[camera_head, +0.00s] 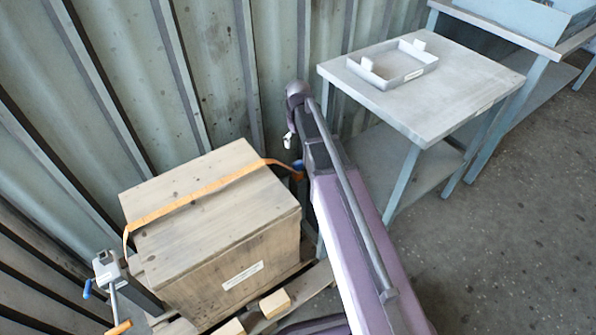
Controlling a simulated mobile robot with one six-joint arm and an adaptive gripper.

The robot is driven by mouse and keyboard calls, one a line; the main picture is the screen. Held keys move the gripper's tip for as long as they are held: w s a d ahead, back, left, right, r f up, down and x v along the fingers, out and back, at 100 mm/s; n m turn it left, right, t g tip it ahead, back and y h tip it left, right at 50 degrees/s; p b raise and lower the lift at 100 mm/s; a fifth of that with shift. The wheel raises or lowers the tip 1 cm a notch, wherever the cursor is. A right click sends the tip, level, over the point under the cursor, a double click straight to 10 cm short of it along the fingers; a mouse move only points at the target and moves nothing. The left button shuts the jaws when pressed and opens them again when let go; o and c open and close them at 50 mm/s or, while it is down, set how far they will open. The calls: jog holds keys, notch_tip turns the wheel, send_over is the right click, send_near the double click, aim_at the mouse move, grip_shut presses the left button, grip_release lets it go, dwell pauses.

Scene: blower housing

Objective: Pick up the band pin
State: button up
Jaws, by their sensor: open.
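An orange band (195,197) runs across the lid of a wooden crate (215,240). Its left end drops over the crate's edge near a grey fitting (107,268) with a blue handle (87,289) and an orange-tipped rod (119,327). Its right end reaches a small blue piece (298,164) on a dark post, close beside my purple arm. I cannot tell for sure which of these parts is the band pin. My arm rises from the bottom right to a joint above the crate's right side.
The crate stands on a pallet with light wood blocks (274,303) by a corrugated metal wall. To the right, a grey table (450,100) holds a shallow grey tray (398,73). Another bench (500,27) stands behind it. The floor at the right is clear.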

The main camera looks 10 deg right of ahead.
aim_at(297, 162)
jog(key=shift+f, duration=0.1)
dwell(0.3)
notch_tip(297, 162, down, 8)
jog(key=b, duration=0.8)
jog(key=shift+f+b, duration=0.2)
jog(key=shift+b, duration=0.1)
jog(key=f+b, duration=0.3)
jog(key=shift+w+f, duration=0.25)
jog(key=shift+w, duration=0.1)
jog(key=shift+f+b, duration=0.85)
jog(key=shift+b, duration=0.25)
jog(key=c, duration=1.3)
